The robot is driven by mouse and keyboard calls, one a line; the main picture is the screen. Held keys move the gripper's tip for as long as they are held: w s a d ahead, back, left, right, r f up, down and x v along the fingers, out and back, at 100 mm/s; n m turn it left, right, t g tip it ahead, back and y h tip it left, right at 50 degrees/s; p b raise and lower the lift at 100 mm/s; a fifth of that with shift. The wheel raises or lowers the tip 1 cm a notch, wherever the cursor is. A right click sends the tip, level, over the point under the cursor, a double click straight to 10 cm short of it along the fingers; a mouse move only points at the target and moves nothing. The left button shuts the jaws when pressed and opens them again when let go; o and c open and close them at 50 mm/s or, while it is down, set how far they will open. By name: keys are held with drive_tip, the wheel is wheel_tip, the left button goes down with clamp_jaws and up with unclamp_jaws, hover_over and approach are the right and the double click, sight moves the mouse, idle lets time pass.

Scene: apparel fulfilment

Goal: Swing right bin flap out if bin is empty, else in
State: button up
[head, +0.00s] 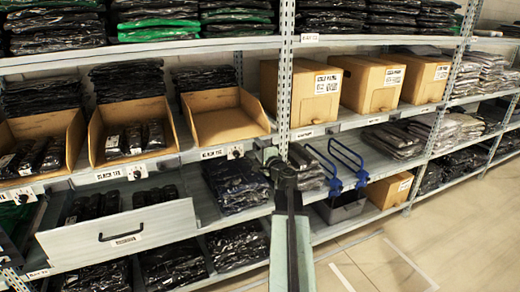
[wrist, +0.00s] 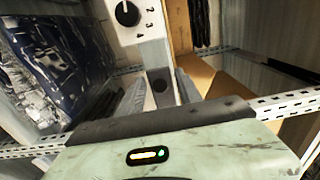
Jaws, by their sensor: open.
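Three open cardboard bins stand on the middle shelf in the head view. The right bin (head: 222,118) shows a bare floor with nothing in it. The middle bin (head: 125,112) and the left bin (head: 60,128) hold black wrapped packs. A label strip with a dark knob (head: 235,152) is under the right bin. I cannot make out its flap for sure. In the head view my gripper is right of the right bin's label.
An open drawer (head: 120,237) juts out at lower left. A blue-handled basket (head: 340,212) and dark wrapped garments (head: 236,184) are on the lower shelf. Floor at right is clear.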

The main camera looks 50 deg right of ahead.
clamp_jaws()
drive_tip(key=shift+s, duration=0.1)
idle(1.2)
drive_tip(key=shift+d, duration=0.2)
drive_tip(key=shift+a, duration=0.3)
